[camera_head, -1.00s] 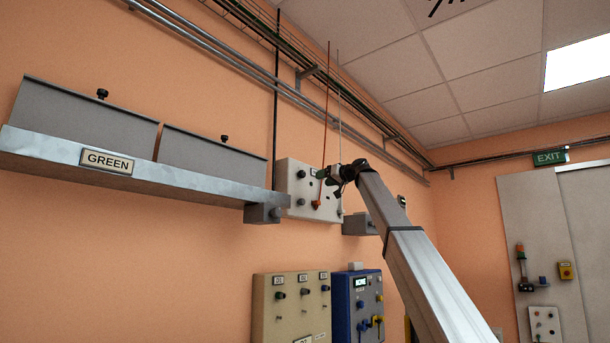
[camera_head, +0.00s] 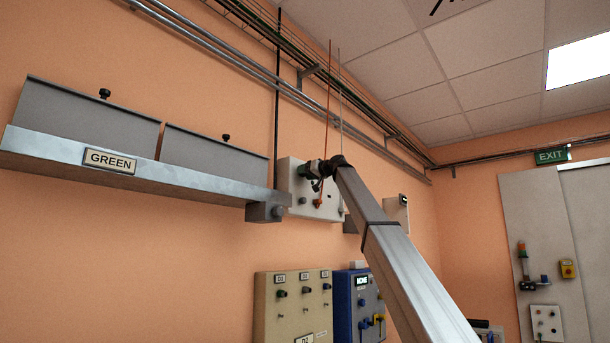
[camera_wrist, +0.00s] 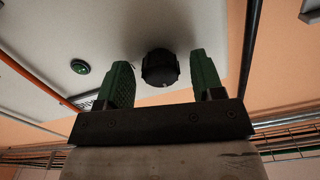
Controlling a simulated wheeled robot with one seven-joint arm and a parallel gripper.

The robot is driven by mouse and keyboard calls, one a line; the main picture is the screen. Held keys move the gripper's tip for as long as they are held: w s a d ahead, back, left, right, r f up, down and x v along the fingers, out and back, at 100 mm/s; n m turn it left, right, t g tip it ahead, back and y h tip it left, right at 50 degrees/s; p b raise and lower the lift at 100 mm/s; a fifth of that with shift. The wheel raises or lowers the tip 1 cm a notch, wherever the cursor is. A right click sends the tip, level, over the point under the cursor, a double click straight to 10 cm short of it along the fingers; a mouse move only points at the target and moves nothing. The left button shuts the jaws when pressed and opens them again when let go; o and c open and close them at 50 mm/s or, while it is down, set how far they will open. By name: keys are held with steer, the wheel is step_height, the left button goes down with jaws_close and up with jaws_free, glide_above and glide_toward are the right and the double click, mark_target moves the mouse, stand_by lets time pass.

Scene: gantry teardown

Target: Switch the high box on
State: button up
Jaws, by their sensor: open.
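The high box (camera_head: 296,207) is a pale box on the orange wall, with dark knobs on its face. My gripper (camera_head: 312,170) is at its upper part in the head view and covers some of the face. In the wrist view my gripper (camera_wrist: 160,62) is open, with a green finger on either side of a black round knob (camera_wrist: 160,70). Whether the fingers touch the knob cannot be told. A green round button or lamp (camera_wrist: 80,67) shows on the panel (camera_wrist: 120,30) to the left of the knob.
A grey ledge (camera_head: 200,184) labelled GREEN juts out left of the box. A beige panel (camera_head: 292,308) and a blue panel (camera_head: 345,310) hang below. A red cord (camera_head: 327,95) and pipes (camera_head: 215,45) run above. An orange-tipped lever (camera_head: 319,203) is near my gripper.

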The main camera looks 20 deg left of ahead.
steer(key=shift+w+a, duration=0.1)
steer(key=shift+a, duration=0.2)
steer(key=shift+c, duration=0.2)
steer(key=c, duration=0.9)
